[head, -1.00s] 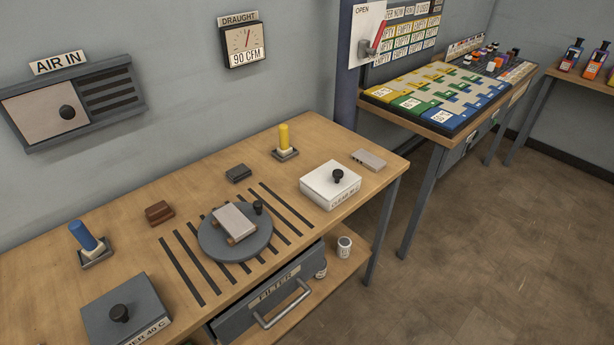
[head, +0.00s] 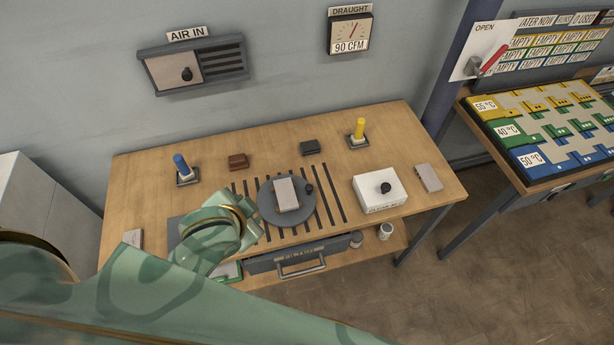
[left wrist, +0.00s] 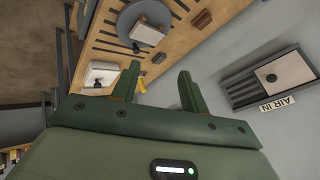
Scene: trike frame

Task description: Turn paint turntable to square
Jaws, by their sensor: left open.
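The paint turntable (head: 267,207) is a dark grey disc on the wooden table, over black slots. A light grey block (head: 286,194) lies on it, and a small black knob (head: 309,188) stands near its right edge. In the left wrist view the turntable (left wrist: 127,22) is at the top, with the block (left wrist: 147,33) on it. My left gripper (left wrist: 158,84) is open and empty, fingers apart, at a distance from the turntable. In the head view my green left arm covers the table's front left, and the fingers are hidden. My right gripper is not in view.
A white lidded box (head: 375,199) stands right of the turntable. A blue peg (head: 181,165), a brown block (head: 238,161), a dark block (head: 310,147) and a yellow peg (head: 359,129) stand behind it. The filter drawer (head: 272,264) is below the front edge.

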